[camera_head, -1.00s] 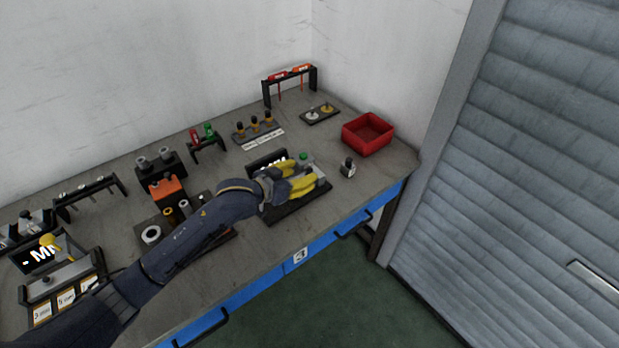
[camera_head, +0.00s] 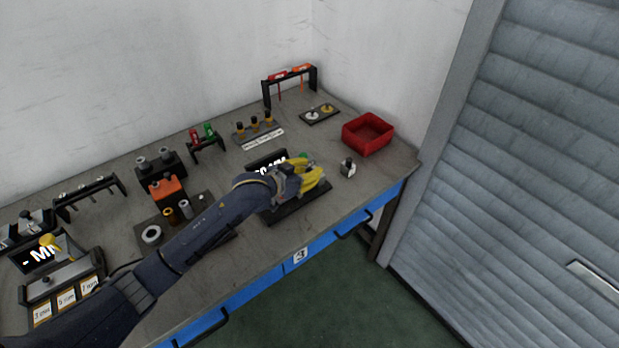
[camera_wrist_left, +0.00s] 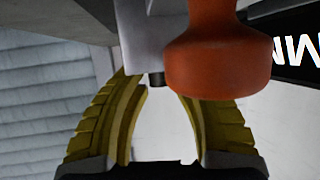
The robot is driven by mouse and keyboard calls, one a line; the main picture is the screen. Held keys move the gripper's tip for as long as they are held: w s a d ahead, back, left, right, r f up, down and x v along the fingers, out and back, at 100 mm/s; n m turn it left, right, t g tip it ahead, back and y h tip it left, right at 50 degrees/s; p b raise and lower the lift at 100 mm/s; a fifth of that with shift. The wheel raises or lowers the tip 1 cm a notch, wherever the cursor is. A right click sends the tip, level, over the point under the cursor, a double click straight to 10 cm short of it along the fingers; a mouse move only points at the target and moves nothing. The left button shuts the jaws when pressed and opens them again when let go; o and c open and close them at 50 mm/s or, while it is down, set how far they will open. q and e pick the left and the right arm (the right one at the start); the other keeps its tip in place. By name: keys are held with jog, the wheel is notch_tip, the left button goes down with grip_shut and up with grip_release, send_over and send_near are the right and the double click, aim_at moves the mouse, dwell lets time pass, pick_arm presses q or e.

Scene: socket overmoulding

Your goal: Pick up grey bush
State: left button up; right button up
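A small grey cylinder (camera_head: 184,207), which looks like the grey bush, stands on a dark plate (camera_head: 222,238) beside a brass-coloured bush (camera_head: 168,213) and a pale ring (camera_head: 151,234). My left gripper (camera_head: 318,177), with yellow fingers, is above the black display fixture (camera_head: 300,210), well right of that cylinder. In the left wrist view the fingers (camera_wrist_left: 160,100) are apart with nothing clearly gripped. An orange rounded part (camera_wrist_left: 217,75) and a pale block with a dark pin (camera_wrist_left: 156,78) show near the fingertips. My right gripper is not in view.
Two more grey cylinders (camera_head: 155,159) stand on a black block behind the orange block (camera_head: 166,188). A red bin (camera_head: 368,134) stands at the right. A small grey-and-black part (camera_head: 348,168) is right of my gripper. The bench front right of the fixture is clear.

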pick_arm(q)
grip_shut()
jog(key=shift+f, duration=0.1)
